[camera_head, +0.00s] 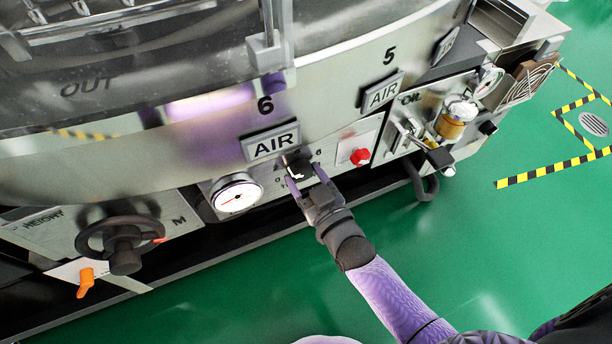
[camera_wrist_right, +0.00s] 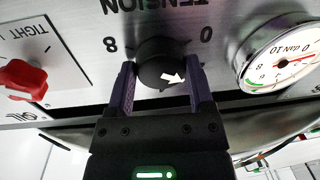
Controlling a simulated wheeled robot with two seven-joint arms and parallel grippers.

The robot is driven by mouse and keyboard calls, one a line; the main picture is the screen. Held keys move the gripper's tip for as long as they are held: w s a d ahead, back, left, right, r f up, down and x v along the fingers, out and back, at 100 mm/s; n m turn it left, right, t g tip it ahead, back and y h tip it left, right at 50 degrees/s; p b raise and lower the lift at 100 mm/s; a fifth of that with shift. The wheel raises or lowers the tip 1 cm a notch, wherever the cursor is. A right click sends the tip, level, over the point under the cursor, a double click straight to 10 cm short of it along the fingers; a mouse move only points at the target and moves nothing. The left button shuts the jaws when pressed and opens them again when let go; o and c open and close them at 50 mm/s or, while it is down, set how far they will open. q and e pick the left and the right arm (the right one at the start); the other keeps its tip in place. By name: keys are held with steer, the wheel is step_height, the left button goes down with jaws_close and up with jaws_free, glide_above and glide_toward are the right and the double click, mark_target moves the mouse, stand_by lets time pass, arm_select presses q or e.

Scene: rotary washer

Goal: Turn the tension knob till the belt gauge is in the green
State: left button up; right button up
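The black tension knob (camera_head: 298,168) is on the machine's front panel, below the AIR 6 label. In the right wrist view the knob (camera_wrist_right: 160,62) has a white arrow pointing toward lower right, and the panel lettering is upside down. My right gripper (camera_head: 305,178) has one finger on each side of the knob; the fingers (camera_wrist_right: 160,75) appear to touch its sides. The white round belt gauge (camera_head: 237,196) is left of the knob. My left gripper is not in view.
A red knob (camera_head: 360,156) sits right of the tension knob, marked TIGHT in the right wrist view (camera_wrist_right: 22,80). A black handwheel (camera_head: 124,243) and orange lever (camera_head: 86,282) are at left. An oil unit (camera_head: 455,118) is at right. Green floor (camera_head: 510,240) is clear.

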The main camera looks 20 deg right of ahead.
steer(key=c, duration=0.7)
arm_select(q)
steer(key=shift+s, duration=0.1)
arm_select(e)
steer(key=shift+m, duration=1.4)
steer(key=m, duration=0.2)
steer(key=shift+a+f+m, duration=0.1)
steer(key=shift+m, duration=0.3)
steer(key=m, duration=0.2)
steer(key=shift+m+t, duration=0.3)
steer(key=shift+m, duration=0.1)
steer(key=m, duration=0.4)
steer(key=shift+h, duration=0.4)
steer(key=m, duration=0.3)
steer(key=shift+a+m+t, duration=0.1)
steer(key=shift+m+t, duration=0.2)
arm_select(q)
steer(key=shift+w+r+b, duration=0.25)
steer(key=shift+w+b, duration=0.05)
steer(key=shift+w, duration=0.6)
arm_select(e)
steer(key=shift+m+h, duration=0.4)
steer(key=shift+m, duration=1.1)
